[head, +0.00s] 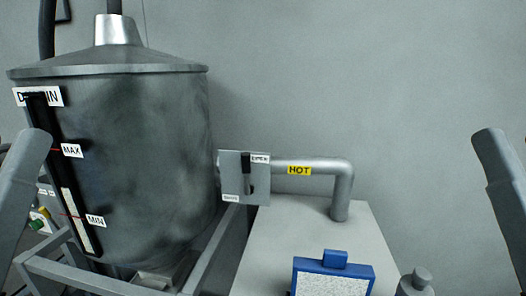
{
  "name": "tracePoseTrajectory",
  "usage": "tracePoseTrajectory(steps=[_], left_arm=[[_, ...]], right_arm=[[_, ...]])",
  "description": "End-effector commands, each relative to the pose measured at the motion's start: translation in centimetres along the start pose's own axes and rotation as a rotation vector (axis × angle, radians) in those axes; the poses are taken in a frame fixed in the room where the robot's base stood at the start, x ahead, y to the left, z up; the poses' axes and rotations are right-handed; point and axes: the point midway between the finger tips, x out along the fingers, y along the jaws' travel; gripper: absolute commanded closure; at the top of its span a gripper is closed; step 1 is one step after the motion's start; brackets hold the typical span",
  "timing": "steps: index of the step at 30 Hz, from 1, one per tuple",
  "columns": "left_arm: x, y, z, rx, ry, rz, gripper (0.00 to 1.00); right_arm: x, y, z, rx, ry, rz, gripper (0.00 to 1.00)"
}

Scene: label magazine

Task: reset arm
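A grey arm link of mine shows at the left edge of the head view, and another shows at the right edge. Both links run down and out of the frame. Neither gripper is in view, so I cannot see what they hold or whether they are open. A blue-framed block with a speckled light face (333,279) stands at the bottom, on the front part of a light grey surface (290,235). Its lower part is cut off by the frame.
A large dark grey tank (150,150) with MAX and MIN marks fills the left, on a metal frame (80,279). A pipe (330,168) with a yellow HOT label runs right from a switch plate (233,180). A grey knobbed object (418,282) stands bottom right.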

Motion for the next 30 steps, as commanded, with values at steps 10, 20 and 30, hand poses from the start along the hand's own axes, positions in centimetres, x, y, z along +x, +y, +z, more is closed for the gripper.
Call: tracePoseTrajectory(steps=[10, 20, 30], left_arm=[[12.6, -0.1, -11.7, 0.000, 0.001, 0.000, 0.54], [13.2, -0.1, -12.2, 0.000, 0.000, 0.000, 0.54], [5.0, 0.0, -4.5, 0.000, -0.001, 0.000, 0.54]], right_arm=[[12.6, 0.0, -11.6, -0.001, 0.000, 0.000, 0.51], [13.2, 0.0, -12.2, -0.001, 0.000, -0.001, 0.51], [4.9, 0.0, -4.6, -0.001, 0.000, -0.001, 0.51]])
